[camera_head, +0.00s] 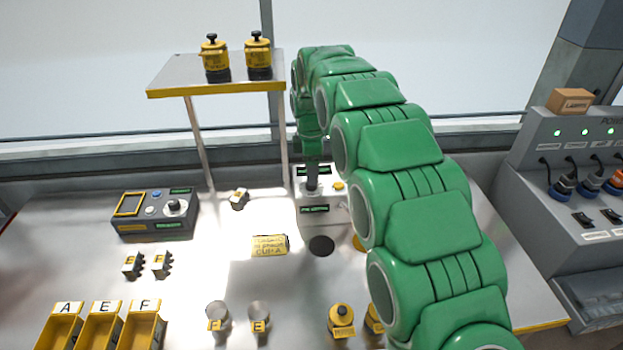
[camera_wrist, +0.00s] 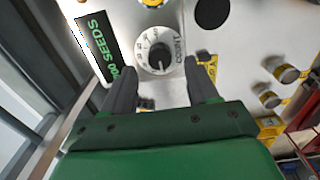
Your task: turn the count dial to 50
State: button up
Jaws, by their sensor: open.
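The count dial (camera_wrist: 147,37) is a round white disc with marks around its rim and a dark knob in its middle, lettered COUNT at one side. The wrist view does not let me read which number the knob points to. A black display (camera_wrist: 103,46) beside it shows green text with SEEDS and a number that seems to end in 00. My gripper (camera_wrist: 161,68) is open, with its two dark fingers apart on either side of the dial's near edge, holding nothing. In the head view my gripper (camera_head: 312,180) is over the white seeder (camera_head: 308,218); the dial is not clear there.
A control box (camera_head: 150,226) with a knob stands left. A raised shelf (camera_head: 178,74) holds two yellow-black jars. Labelled bins (camera_head: 100,330), small cups and a yellow note (camera_head: 270,245) lie in front. A grey power console (camera_head: 550,190) stands right.

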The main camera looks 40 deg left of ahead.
jog(key=shift+f, duration=1.85)
jog(key=c, duration=1)
jog(key=shift+c, duration=0.2)
